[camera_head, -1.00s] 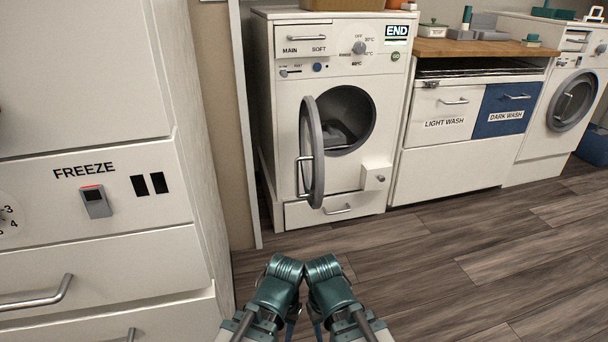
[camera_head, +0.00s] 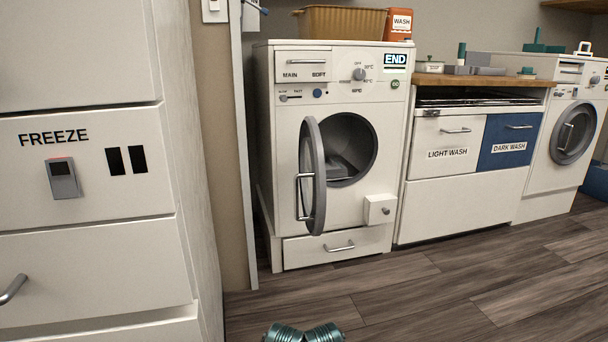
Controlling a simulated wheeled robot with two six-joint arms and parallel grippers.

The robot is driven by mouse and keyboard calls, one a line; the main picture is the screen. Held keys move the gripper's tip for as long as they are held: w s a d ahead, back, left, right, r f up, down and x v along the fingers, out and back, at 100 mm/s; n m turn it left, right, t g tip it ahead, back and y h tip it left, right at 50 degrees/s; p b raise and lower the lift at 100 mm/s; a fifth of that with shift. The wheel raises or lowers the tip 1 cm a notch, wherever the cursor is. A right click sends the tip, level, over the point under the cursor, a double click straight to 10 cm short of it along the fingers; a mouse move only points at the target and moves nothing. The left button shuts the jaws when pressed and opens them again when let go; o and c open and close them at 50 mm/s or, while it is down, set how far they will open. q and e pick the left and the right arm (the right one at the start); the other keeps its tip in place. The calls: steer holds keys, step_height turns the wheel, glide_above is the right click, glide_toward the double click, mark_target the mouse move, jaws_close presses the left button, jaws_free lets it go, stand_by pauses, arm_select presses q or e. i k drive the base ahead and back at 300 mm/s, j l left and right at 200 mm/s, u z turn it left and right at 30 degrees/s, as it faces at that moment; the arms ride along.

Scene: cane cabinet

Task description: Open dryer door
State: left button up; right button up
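A white front-loading machine (camera_head: 290,190) stands ahead of me, with an "END" display at its top right. Its round grey-rimmed door (camera_head: 318,190) is swung open to the left, with a vertical bar handle (camera_head: 299,196) on it. The round opening (camera_head: 350,150) is dark inside. Another white front-loader stands at the far right, and its round door (camera_head: 573,133) looks shut. No label tells me which machine is the dryer. Only the teal tops of my two arms show at the bottom edge. Neither gripper is in view.
A white unit marked FREEZE (camera_head: 80,200) stands close on the left. Between the machines is a cabinet with a light wash drawer (camera_head: 447,150) and a dark wash drawer (camera_head: 508,142) under a wooden counter (camera_head: 475,81). The wooden floor (camera_head: 420,295) ahead is clear.

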mark_target(557, 134)
steer(key=z, duration=1.5)
